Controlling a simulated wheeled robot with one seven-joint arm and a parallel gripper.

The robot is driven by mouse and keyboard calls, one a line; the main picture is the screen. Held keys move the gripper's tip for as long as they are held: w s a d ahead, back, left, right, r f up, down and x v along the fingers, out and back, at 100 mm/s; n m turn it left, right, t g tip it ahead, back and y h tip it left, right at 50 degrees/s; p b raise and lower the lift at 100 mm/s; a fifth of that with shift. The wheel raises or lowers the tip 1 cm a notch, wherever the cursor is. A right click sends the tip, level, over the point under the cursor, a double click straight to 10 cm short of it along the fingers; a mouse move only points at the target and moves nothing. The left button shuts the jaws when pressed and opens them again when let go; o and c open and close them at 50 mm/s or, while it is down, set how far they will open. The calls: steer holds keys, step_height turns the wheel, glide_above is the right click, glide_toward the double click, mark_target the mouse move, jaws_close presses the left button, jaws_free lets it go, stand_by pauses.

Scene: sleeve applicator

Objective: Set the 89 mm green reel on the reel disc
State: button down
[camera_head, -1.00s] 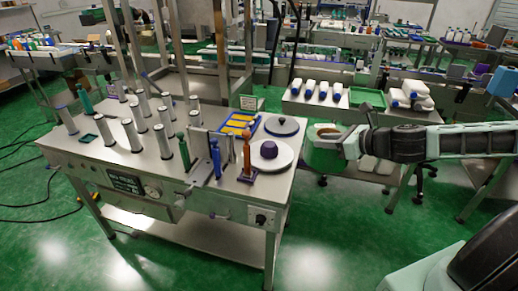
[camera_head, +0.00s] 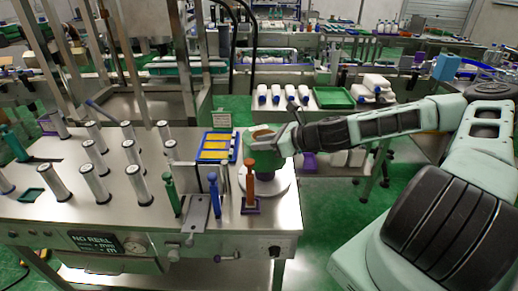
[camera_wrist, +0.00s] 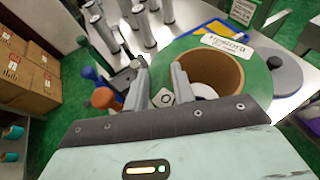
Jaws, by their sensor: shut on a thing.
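The green reel (camera_head: 265,154) has a tan core. It also fills the upper right of the wrist view (camera_wrist: 254,76), with a white label. My gripper (camera_wrist: 160,82) is shut on its wall, one finger inside the core and one outside. The pale grey reel disc (camera_head: 285,187) lies at the table's right front corner in the head view. The reel is over the disc, and its underside seems to be above it; the exact gap cannot be told. A dark hub (camera_head: 264,176) shows below the reel. Through the core a pale surface shows in the wrist view.
An orange-brown post (camera_head: 250,185) and a blue post (camera_head: 214,190) stand close left of the disc. A blue-framed yellow tray (camera_head: 215,148) lies behind. Several metal posts fill the table's left.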

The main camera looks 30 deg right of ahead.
mark_target(263, 162)
steer(key=shift+f+p, duration=0.3)
steer(key=shift+f, duration=3.3)
steer(key=c, duration=1.2)
jaws_free()
steer(key=shift+f, duration=0.1)
steer(key=shift+o, duration=0.2)
steer(key=shift+s, duration=0.1)
steer(key=b+v, duration=0.2)
steer(key=v, duration=1)
steer(key=s+a+f+n+g, duration=0.2)
steer(key=s+a+n+g, duration=0.3)
steer(key=a+n, duration=0.4)
steer(key=s+a+f+n+g, duration=0.1)
steer(key=s+a+n+g, duration=0.3)
steer(key=a+n+g, duration=0.4)
steer(key=s+a+r+n+t+h, duration=0.1)
steer(key=s+a+r+n+h, duration=0.2)
steer(key=n, duration=0.7)
steer(key=s+a+r+n+h, duration=0.3)
steer(key=s+a+r+n, duration=0.4)
steer(key=r+n, duration=0.3)
steer(key=shift+a+r+t+h, duration=0.3)
steer(key=shift+a+r+t, duration=0.1)
steer(key=shift+a+r, duration=0.25)
